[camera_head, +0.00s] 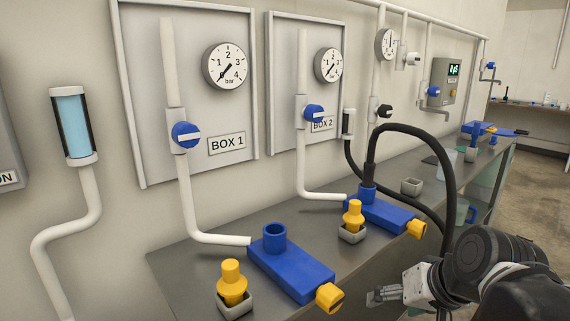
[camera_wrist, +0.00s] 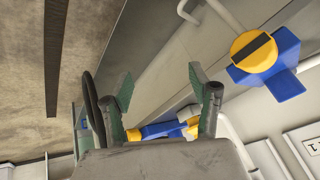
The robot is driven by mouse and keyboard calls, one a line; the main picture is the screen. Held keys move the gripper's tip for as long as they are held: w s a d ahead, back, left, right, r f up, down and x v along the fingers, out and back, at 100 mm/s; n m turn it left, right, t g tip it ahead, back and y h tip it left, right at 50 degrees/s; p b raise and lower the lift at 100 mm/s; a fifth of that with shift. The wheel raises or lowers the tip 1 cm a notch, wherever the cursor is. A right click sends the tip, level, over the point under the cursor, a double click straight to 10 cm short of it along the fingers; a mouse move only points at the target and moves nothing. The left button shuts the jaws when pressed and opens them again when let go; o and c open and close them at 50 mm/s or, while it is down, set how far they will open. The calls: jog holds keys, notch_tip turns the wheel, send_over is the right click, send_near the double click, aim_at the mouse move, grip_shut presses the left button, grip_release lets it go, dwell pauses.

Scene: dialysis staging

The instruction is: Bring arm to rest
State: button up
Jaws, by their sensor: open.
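My gripper (camera_head: 378,296) is low at the right of the head view, in front of the bench (camera_head: 180,276) by its front edge. In the wrist view its two fingers (camera_wrist: 158,82) stand apart with nothing between them. The nearer blue block (camera_head: 290,268), with an open socket and a yellow knob (camera_head: 329,297), lies on the bench to the left of my gripper. The farther blue block (camera_head: 372,212) has a black hose (camera_head: 430,140) rising from its socket. My arm fills the lower right corner.
Yellow plugs stand in grey holders, one near (camera_head: 232,284) and one farther (camera_head: 353,217). An empty grey cup (camera_head: 411,186) stands behind. BOX 1 (camera_head: 190,60) and BOX 2 (camera_head: 305,60) panels with gauges line the wall. The hose hangs over the bench edge near my arm. Floor at right is open.

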jog(key=s+n+h, duration=0.2)
jog(key=s, duration=0.3)
notch_tip(320, 180, up, 12)
jog(key=p, duration=1.2)
jog(key=shift+s+a+t+p, duration=0.15)
jog(key=shift+s+t+p, duration=0.2)
jog(key=shift+t, duration=0.05)
jog(key=shift+r, duration=0.1)
dwell(0.4)
